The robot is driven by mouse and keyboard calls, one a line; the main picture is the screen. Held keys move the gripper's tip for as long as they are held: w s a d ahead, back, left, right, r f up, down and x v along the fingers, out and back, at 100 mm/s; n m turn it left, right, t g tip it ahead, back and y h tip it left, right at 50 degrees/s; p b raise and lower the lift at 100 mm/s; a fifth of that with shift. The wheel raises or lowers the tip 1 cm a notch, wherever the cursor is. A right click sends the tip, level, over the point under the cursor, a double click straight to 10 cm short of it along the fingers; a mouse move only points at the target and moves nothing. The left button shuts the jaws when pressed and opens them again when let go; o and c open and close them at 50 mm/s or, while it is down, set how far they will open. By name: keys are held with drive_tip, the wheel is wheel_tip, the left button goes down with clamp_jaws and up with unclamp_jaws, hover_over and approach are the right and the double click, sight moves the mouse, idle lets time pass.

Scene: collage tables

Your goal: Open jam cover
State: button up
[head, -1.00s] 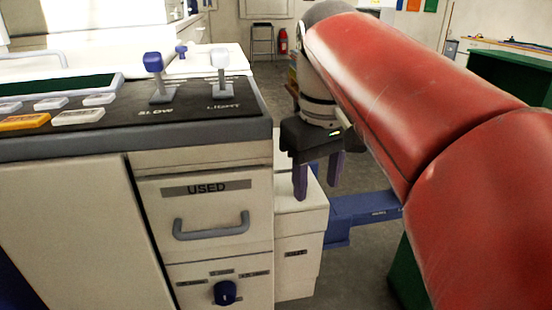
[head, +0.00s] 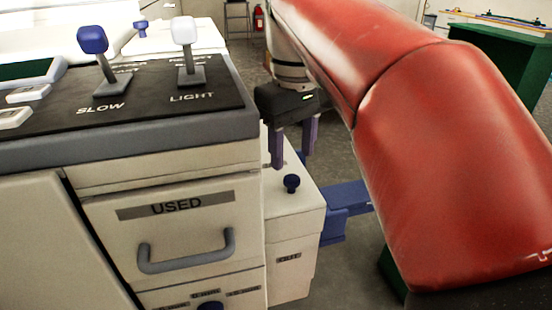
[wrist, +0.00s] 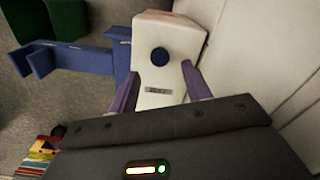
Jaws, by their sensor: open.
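A white side box (head: 295,230) juts from the right side of the large white machine. Contact cannot be told.
The machine's front has a drawer marked USED (head: 180,235) with a grey handle. Its top has a blue lever (head: 93,42) marked SLOW and a white lever (head: 184,32) marked LIGHT. A blue bracket-like part (head: 345,205) sticks out right of the box. A green table (head: 500,55) stands behind right.

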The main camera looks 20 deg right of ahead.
sight(292, 178)
wheel_tip(292, 178, down, 5)
drive_tip(key=shift+r+b, duration=0.1)
drive_tip(key=shift+b, duration=0.4)
drive_tip(key=shift+c, duration=0.2)
clamp_jaws()
